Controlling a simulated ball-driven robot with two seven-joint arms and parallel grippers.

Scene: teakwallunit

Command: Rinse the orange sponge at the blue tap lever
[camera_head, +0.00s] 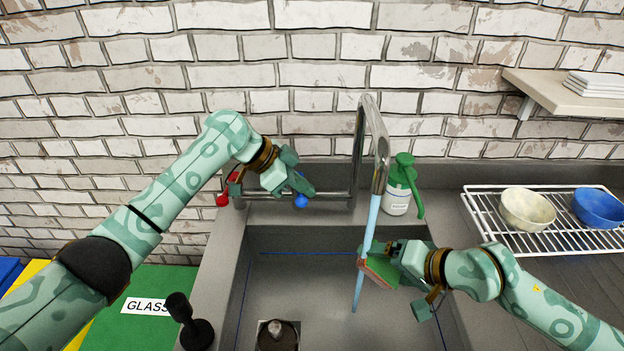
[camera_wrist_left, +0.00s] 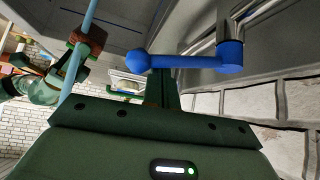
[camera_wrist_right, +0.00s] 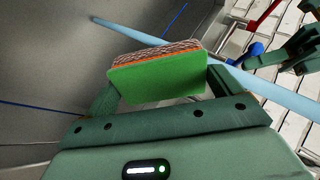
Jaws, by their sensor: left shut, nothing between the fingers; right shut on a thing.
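The sponge (camera_head: 382,271), with a green face, an orange edge and a mottled top (camera_wrist_right: 155,80), is held over the sink by my right gripper (camera_head: 378,262). A pale blue water stream (camera_head: 373,222) falls from the tall metal tap (camera_head: 371,115) and passes at the sponge's left end, seemingly touching it. The lever shows whole in the left wrist view (camera_wrist_left: 190,62), just beyond the fingers; contact cannot be told.
A red lever (camera_head: 222,199) is on the tap's left side. A green pump bottle (camera_head: 402,185) stands right of the tap. A white rack (camera_head: 480,214) with two bowls is at the right. The drain (camera_head: 278,335) is in the sink floor. Bins with a GLASS label are at left.

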